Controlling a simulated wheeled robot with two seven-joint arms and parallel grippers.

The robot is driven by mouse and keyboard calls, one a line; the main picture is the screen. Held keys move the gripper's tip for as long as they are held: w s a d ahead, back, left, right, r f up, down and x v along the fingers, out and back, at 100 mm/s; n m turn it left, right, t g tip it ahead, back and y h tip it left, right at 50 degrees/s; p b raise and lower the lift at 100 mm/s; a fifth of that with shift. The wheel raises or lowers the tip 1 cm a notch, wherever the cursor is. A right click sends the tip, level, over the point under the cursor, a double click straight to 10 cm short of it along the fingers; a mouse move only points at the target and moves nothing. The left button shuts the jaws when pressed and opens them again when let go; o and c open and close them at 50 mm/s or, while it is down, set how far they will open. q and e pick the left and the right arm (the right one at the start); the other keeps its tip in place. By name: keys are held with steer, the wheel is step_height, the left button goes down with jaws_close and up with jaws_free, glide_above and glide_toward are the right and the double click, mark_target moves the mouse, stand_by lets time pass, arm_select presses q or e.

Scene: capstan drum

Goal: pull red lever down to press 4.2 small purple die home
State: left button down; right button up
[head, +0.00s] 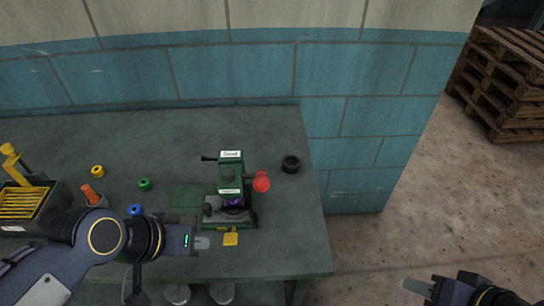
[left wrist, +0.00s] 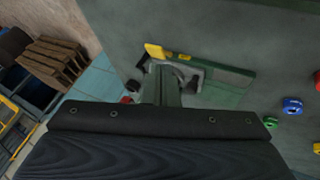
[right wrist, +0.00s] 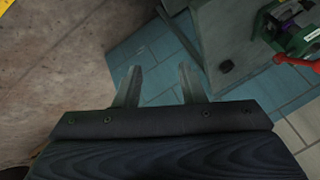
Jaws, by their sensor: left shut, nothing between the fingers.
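The green press (head: 230,172) stands on the workbench with a label on top. Its red lever (head: 261,181) ends in a round knob at the press's right side; it also shows in the right wrist view (right wrist: 298,62). A small purple die (head: 235,201) sits in the press under the head, partly hidden. My left gripper (head: 202,243) is shut and empty, just left of and in front of the press base. My right gripper (head: 418,287) is open and empty, off the bench to the right and apart from the lever; its spread fingers show in the right wrist view (right wrist: 157,75).
A yellow tab (head: 231,239) sticks out at the press front. A black ring (head: 291,164) lies right of the press. Green (head: 144,184), yellow (head: 97,171) and blue (head: 135,210) rings lie left. A dark box with yellow slats (head: 24,203) is far left. A tiled wall stands behind.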

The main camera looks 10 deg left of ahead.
steer(key=shift+o, duration=1.7)
steer(key=shift+r+p, duration=0.4)
steer(key=shift+r, duration=0.05)
arm_select(q)
steer(key=w+d+r+m+g+y, duration=0.2)
steer(key=w+r+g, duration=0.2)
steer(key=w+r, duration=0.8)
steer(key=w+d+r+n+g+y+p, duration=0.1)
steer(key=w+d+r+g+y+p, duration=0.1)
steer(key=w+d+r, duration=0.5)
steer(key=shift+w+d, duration=0.15)
steer(key=shift+w, duration=0.35)
arm_select(e)
steer(key=shift+r, duration=0.95)
